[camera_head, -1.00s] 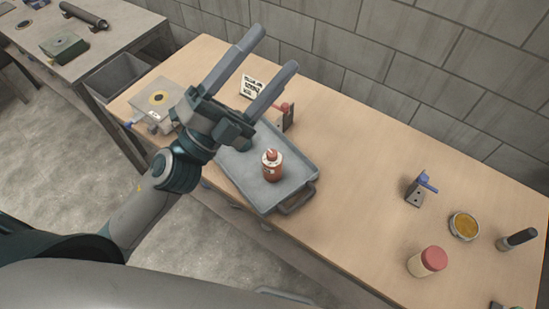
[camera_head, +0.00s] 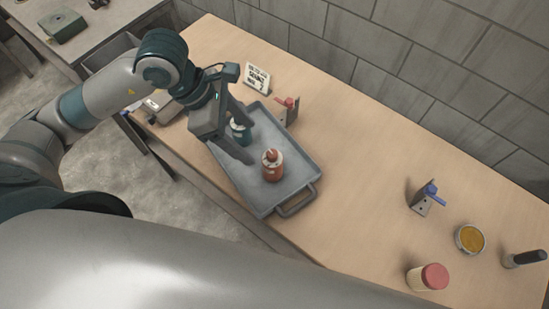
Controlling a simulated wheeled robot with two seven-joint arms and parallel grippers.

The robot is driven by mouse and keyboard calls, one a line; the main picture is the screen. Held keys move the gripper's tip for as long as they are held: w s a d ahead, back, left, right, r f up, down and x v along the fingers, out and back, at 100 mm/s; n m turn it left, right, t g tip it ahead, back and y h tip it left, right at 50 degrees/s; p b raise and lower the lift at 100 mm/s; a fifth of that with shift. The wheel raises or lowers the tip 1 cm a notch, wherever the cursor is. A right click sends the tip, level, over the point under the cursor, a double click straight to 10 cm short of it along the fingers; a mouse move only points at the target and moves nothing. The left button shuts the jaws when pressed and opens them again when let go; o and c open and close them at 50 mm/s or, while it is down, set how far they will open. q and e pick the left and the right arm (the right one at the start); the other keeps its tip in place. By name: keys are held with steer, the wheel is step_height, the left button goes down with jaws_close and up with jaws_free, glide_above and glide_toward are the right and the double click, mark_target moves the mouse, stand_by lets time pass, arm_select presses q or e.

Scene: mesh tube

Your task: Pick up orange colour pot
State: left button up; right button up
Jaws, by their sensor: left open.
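The orange pot (camera_head: 272,166) is a small reddish-orange bottle with a cap and a pale label. It stands upright on the grey tray (camera_head: 262,205), in the tray's middle-right part. My left gripper (camera_head: 250,140) is over the tray, up and left of the orange pot, with its fingers pointing down and to the right. It is open. A teal pot (camera_head: 240,130) shows between or behind its fingers, partly hidden; I cannot tell whether they touch it. My right gripper is not in view.
A small sign (camera_head: 257,78) and a red-handled bracket (camera_head: 288,110) stand behind the tray. To the right are a blue-handled bracket (camera_head: 426,198), a yellow-filled dish (camera_head: 470,239), a red-lidded jar (camera_head: 428,277) and a dark-handled item (camera_head: 524,259). The table between tray and bracket is clear.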

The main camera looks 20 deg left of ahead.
arm_select(q)
steer(key=shift+w+a+f+y, duration=0.1)
steer(key=shift+w+a+y, duration=0.1)
steer(key=shift+a, duration=0.25)
steer(key=shift+w+a+y, duration=0.1)
steer(key=shift+a+y, duration=0.1)
steer(key=shift+a, duration=0.2)
steer(key=b, duration=0.7)
glide_toward(268, 161)
steer(key=x, duration=0.5)
steer(key=shift+f, duration=0.3)
steer(key=shift+w+d+f, duration=0.1)
steer(key=shift+d+f, duration=0.05)
steer(key=shift+f, duration=0.4)
